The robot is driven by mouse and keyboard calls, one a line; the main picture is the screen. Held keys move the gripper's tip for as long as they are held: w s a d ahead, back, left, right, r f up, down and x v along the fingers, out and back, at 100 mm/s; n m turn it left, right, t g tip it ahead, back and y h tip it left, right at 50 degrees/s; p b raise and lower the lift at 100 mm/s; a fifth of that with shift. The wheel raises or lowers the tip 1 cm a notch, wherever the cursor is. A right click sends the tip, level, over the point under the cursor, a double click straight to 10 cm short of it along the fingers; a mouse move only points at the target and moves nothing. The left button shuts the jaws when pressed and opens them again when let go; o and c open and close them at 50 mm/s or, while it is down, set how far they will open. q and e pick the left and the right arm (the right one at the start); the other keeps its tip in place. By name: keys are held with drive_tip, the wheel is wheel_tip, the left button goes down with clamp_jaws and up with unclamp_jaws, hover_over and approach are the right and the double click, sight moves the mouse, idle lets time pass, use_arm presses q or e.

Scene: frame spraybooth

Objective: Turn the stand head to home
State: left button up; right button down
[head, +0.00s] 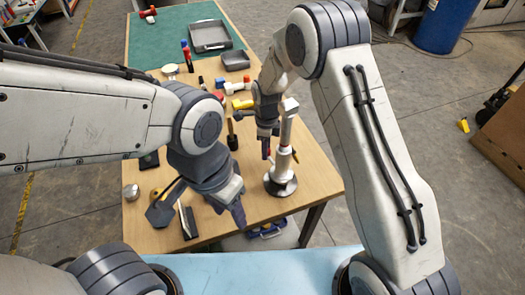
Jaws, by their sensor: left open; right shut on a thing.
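The stand (283,163) is a pale metal post on a round dark base (281,187), upright near the table's right front edge. Its upper part rises to a pale block (291,104) right of my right gripper. My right gripper (267,145) points down just left of the post and is shut on a small dark part with a reddish end, seemingly the stand head's handle. The fingers and wrist hide much of that part, and I cannot read the head's angle. My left gripper (228,208) is open and empty, lower left of the stand, over the table's front.
The wooden table (320,178) also holds a grey tray (209,37) on a green mat (160,30), a smaller dark tray (235,61) and several tools. A silver round item (131,192) stands at front left. A blue drum (443,25) is on the floor behind.

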drive_tip(key=shift+w+d+r+m, duration=0.1)
drive_tip(key=shift+w+d+m, duration=0.25)
drive_tip(key=shift+d+m, duration=0.65)
drive_tip(key=shift+m, duration=0.2)
drive_tip(key=c, duration=0.7)
unclamp_jaws()
drive_tip(key=shift+o, duration=0.5)
drive_tip(key=shift+d, duration=0.1)
drive_tip(key=shift+a, duration=0.2)
drive_tip(key=shift+r+b, duration=0.1)
drive_tip(key=shift+b, duration=0.2)
wheel_tip(320, 180, up, 10)
drive_tip(key=b, duration=0.2)
drive_tip(key=shift+r, duration=0.1)
